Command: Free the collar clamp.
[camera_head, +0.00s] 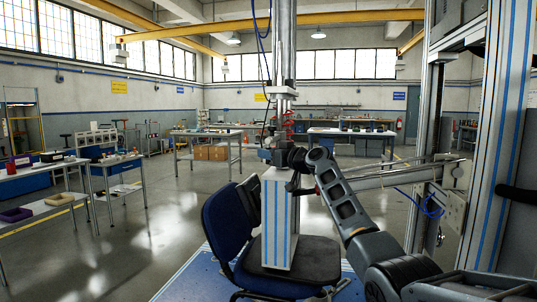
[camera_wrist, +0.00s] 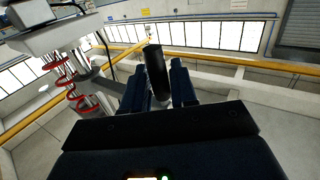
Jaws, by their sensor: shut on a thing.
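In the wrist view, my gripper (camera_wrist: 157,92) has its two dark blue fingers closed on either side of a black cylindrical handle (camera_wrist: 156,70). The handle stands up between the fingers, and its lower end is hidden. In the head view, my wrist reaches the dark fittings of the collar clamp (camera_head: 268,154) at the foot of the vertical column (camera_head: 284,55). My gripper's fingers are hard to make out there, and the clamp is partly hidden by the wrist and a striped block. I cannot tell the clamp's state.
The white-and-blue block (camera_head: 279,220) stands on the seat of a blue chair (camera_head: 228,228). Red coils (camera_head: 288,126) surround the column above it and also show in the wrist view (camera_wrist: 66,82). A metal frame (camera_head: 500,130) stands at the right. Workbenches lie farther back, with open floor between.

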